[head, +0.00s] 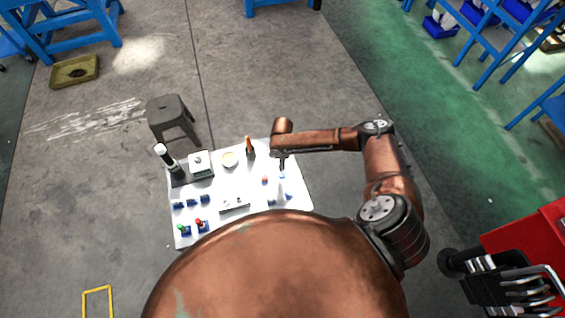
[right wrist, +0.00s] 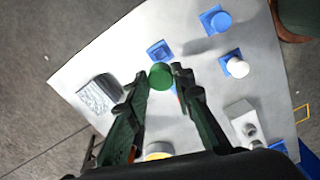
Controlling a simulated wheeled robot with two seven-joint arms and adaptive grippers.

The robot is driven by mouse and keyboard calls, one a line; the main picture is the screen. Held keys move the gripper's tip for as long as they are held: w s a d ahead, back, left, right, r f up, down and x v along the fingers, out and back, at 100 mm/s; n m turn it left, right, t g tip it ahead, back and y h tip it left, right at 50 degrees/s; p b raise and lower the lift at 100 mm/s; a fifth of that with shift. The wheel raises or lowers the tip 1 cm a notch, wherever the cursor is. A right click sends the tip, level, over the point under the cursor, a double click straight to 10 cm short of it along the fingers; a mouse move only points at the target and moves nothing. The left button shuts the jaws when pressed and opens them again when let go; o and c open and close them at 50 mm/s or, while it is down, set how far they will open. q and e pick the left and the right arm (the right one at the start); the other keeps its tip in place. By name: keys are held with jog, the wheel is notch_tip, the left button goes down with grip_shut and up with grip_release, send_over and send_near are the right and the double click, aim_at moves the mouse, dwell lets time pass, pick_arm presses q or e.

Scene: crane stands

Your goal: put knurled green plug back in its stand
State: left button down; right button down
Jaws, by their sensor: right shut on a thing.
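The green plug (right wrist: 160,76) is between the fingertips of my right gripper (right wrist: 158,88) in the right wrist view, its round end towards the camera. The gripper is shut on it, above the white table (right wrist: 120,45). A square blue stand (right wrist: 159,51) lies just beyond the plug; I cannot tell whether anything is in it. In the head view my right gripper (head: 283,172) hangs over the right part of the table; the plug is too small to make out there. My left gripper is not in view.
Stands with a blue plug (right wrist: 220,20) and a white plug (right wrist: 237,67) are nearby in the wrist view. A brown bottle (head: 250,147), a pale round dish (head: 229,159) and a dark-based microscope-like device (head: 168,158) stand along the back. Red and green knobs (head: 200,223) sit front left.

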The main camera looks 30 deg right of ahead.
jog(key=shift+r+p, duration=0.25)
jog(key=shift+p, duration=0.1)
jog(key=shift+s+d+f+b, duration=0.1)
jog(key=shift+f+b, duration=2)
jog(key=shift+f, duration=0.9)
jog(key=shift+f, duration=0.15)
jog(key=shift+f+b, duration=0.65)
jog(key=shift+f, duration=0.2)
jog(key=c, duration=1.6)
grip_release()
jog(key=shift+r, duration=0.1)
notch_tip(320, 180, up, 5)
jog(key=p, duration=0.5)
